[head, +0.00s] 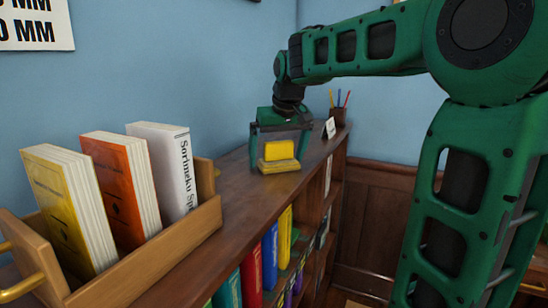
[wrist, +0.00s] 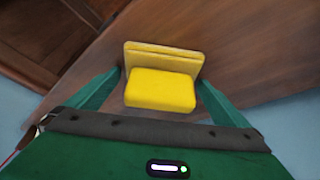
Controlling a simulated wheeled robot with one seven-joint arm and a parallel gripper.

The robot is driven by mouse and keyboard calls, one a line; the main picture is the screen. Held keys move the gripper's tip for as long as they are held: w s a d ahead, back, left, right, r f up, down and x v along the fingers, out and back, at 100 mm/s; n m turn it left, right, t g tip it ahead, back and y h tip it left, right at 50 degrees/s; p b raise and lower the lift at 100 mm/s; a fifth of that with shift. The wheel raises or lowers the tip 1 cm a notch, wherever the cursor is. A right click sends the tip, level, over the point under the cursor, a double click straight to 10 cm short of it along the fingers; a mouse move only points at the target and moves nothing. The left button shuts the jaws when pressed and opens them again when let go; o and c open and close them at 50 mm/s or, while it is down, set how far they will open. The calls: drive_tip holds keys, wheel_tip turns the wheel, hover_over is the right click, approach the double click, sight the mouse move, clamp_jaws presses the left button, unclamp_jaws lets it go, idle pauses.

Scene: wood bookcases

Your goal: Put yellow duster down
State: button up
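The yellow duster (head: 279,153) is a yellow block on a wider, flat yellow base. It rests on, or very close above, the brown top of the bookcase (head: 234,165), toward its far end. My gripper (head: 280,148) points down over the duster, with one green finger on each side of it. In the wrist view the duster (wrist: 161,88) lies between the two fingertips (wrist: 159,76), with narrow gaps showing beside the block. The fingers stand wide apart and look open. The duster's underside is hidden.
A wooden book holder (head: 150,262) with yellow, orange and white books stands at the near left. A pen cup (head: 338,115) and a small white card (head: 329,128) stand beyond my gripper. Coloured books fill the shelf below. The top between holder and duster is clear.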

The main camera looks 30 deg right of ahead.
sight(282, 164)
drive_tip(key=v, duration=1.2)
drive_tip(key=shift+r, duration=0.1)
